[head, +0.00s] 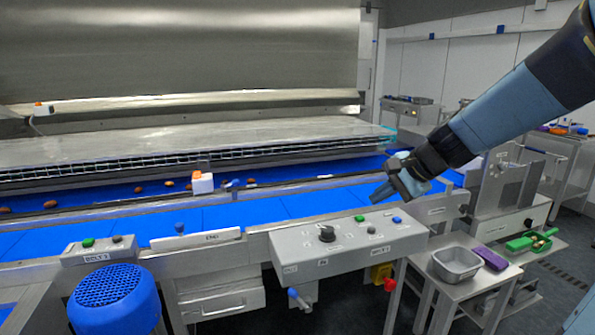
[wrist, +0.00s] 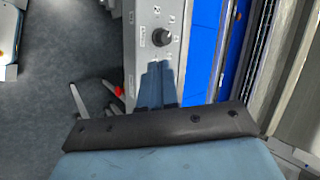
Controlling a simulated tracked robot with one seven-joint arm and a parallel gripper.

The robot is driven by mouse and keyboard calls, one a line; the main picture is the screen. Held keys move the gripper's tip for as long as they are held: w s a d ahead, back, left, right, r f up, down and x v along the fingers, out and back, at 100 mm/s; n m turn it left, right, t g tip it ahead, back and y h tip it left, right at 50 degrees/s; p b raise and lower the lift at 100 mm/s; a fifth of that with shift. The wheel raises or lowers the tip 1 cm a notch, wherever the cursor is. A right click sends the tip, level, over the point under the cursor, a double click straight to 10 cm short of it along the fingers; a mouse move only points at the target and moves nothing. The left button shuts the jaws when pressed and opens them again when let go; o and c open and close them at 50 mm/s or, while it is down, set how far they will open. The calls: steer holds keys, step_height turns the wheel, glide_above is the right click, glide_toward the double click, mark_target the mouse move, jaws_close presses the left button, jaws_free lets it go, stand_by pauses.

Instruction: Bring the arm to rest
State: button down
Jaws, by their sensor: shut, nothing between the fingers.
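My gripper (head: 384,194) is at the end of my blue arm, which reaches in from the upper right in the head view. Its fingers are closed together with nothing between them. It hangs above the right end of the grey control box (head: 340,246), beside the blue conveyor belt (head: 270,207). In the wrist view, my gripper's blue fingers (wrist: 156,70) lie together over the control box (wrist: 146,20), just below its black knob (wrist: 161,38). I cannot tell the exact height above the box.
A blue domed cover (head: 112,300) stands at the lower left. Several dates lie on the far belt. Open floor shows at the right.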

steer(key=s+d+r+n+h, duration=0.1)
steer(key=s+n, duration=0.4)
steer(key=s, duration=0.5)
steer(key=s+d+r+n+h, duration=0.2)
steer(key=s+n+h, duration=0.3)
steer(key=s, duration=0.4)
steer(key=shift+s+d+r, duration=0.15)
steer(key=shift+s+d, duration=0.2)
steer(key=shift+d, duration=0.35)
